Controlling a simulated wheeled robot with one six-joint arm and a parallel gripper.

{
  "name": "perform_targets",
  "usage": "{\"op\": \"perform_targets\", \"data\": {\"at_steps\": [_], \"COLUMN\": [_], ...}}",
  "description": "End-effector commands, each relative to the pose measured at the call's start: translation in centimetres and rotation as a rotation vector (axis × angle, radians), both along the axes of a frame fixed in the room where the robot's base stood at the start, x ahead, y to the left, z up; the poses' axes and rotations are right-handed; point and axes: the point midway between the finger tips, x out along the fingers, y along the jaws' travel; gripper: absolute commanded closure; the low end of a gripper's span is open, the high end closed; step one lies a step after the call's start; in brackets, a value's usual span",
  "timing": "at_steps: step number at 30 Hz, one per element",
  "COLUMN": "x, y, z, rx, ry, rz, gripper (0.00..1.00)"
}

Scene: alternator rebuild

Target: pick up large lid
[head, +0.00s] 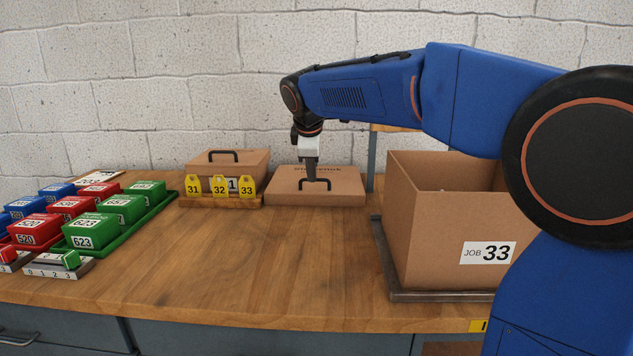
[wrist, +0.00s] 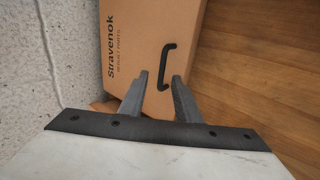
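The large lid (head: 345,186) is a flat brown cardboard lid lying on the bench against the back wall. Its black handle (head: 316,184) stands on top, and in the wrist view the lid (wrist: 185,25) carries printed lettering. My gripper (head: 311,177) points down over the lid near the handle. The handle (wrist: 166,65) shows just beyond the fingertips. I cannot tell the exact height of the fingertips above the lid.
An open box labelled JOB 33 (head: 435,240) stands on a grey tray at right. A smaller handled box (head: 230,165) stands left of the lid, with yellow tags 31, 32 and 33 (head: 219,186) in front. Coloured boxes fill the left side. The middle bench (head: 260,255) is clear.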

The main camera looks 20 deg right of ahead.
Motion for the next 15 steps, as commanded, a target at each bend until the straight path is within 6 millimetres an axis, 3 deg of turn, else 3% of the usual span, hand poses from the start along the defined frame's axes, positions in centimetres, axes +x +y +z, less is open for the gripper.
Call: {"op": "perform_targets", "data": {"at_steps": [7,15], "x": [1.5,1.8], "y": [-0.5,-0.6], "z": [-3.0,-3.5], "rx": [0.0,0.0], "ry": [0.001,0.001], "rz": [-0.001,-0.001], "gripper": [0.7,0.7]}}
